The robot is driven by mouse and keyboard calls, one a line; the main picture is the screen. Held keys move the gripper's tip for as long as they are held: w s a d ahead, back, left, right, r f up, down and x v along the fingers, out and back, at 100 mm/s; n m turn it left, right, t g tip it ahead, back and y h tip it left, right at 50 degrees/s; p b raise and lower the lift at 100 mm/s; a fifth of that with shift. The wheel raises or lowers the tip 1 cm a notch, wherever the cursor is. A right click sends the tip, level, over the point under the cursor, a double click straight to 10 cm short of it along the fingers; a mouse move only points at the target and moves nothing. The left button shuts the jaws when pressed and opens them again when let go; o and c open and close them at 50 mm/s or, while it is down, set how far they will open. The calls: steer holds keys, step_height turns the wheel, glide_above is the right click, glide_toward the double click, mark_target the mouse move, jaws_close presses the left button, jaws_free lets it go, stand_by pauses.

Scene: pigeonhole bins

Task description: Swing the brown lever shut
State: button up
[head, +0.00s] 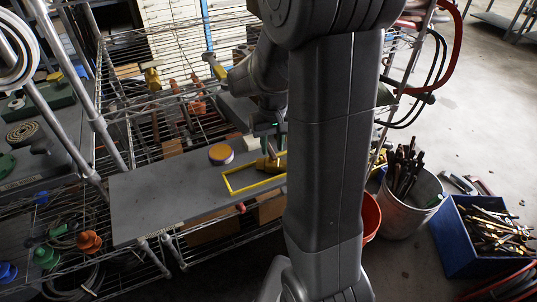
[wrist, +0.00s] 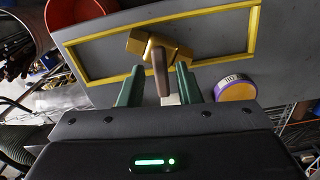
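A brass valve (wrist: 148,44) with a brown lever (wrist: 160,72) sits across the yellow rectangle outline (wrist: 110,78) on the grey board in the wrist view. The valve also shows in the head view (head: 265,164), partly hidden by my arm. The lever points from the valve toward my gripper (wrist: 158,87). Its two green fingers are apart, one on each side of the lever, with a visible gap to each. The gripper looks open and empty. Whether the lever's end lies between the fingertips in depth is hard to tell.
A purple-and-yellow round tub (head: 221,154) stands on the grey board (head: 150,200) close to the right finger in the wrist view. A red bucket (head: 371,216), a white bucket of tools (head: 415,206) and a blue crate (head: 455,250) stand to the right. The board's left part is clear.

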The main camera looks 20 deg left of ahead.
steer(key=shift+f+b, duration=0.8)
steer(key=shift+f, duration=0.25)
jaws_close()
steer(key=m, duration=0.4)
jaws_free()
steer(key=shift+r+p, duration=0.15)
steer(key=shift+p, duration=0.15)
